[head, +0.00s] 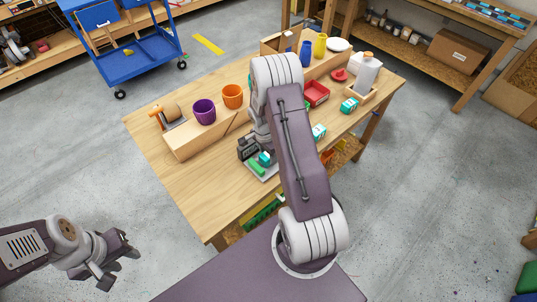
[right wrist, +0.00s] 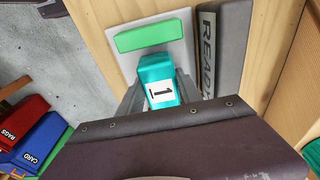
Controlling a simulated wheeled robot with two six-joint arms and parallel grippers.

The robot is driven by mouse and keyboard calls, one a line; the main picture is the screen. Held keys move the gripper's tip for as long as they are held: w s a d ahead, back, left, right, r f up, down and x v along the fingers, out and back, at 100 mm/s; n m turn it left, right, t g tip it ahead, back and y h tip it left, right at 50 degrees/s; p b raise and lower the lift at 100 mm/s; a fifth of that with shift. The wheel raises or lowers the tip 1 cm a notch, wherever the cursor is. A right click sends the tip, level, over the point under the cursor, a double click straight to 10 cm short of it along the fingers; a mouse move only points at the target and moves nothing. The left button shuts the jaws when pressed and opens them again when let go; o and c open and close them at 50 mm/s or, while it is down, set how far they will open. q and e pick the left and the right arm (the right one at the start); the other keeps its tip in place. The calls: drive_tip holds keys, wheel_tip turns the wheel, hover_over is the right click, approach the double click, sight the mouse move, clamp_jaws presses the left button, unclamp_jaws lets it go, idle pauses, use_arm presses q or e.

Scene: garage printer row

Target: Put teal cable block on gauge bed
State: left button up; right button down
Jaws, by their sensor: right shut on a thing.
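The teal cable block (right wrist: 158,72), with a white label marked 1, is between the fingers of my right gripper (right wrist: 160,92), which is shut on it. In the head view the teal block (head: 265,158) shows beside my right arm, which hides most of that gripper. The gauge bed, a pale grey plate (right wrist: 183,28), lies under or just beyond the block. A green block (right wrist: 144,36) lies on it. I cannot tell whether the teal block touches the plate. My left gripper (head: 118,262) is open and empty, away from the table at lower left.
A dark gauge body (right wrist: 222,45) with raised lettering stands right beside the bed. Purple (head: 204,111) and orange (head: 232,96) cups stand behind on a wooden block. Other teal-and-white blocks (head: 349,105) and a red tray (head: 317,93) are at the right.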

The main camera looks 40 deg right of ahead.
sight(266, 156)
drive_tip(key=c, duration=0.8)
unclamp_jaws()
drive_tip(key=shift+f, duration=0.1)
drive_tip(key=shift+r+p, duration=0.35)
drive_tip(key=shift+p, duration=0.1)
wheel_tip(266, 156, up, 12)
drive_tip(key=a+b, duration=0.1)
drive_tip(key=s+a+n, duration=0.4)
drive_tip(key=a+n, duration=0.1)
drive_tip(key=s+a+r+n+y, duration=0.1)
drive_tip(key=s+a+n, duration=0.3)
drive_tip(key=a+n, duration=0.1)
drive_tip(key=s+a+r+n+t, duration=0.1)
drive_tip(key=s+a+n, duration=0.3)
drive_tip(key=a+n, duration=0.2)
drive_tip(key=shift+s+r+n+y, duration=0.2)
drive_tip(key=shift+s+n+y, duration=0.1)
drive_tip(key=shift+n, duration=0.1)
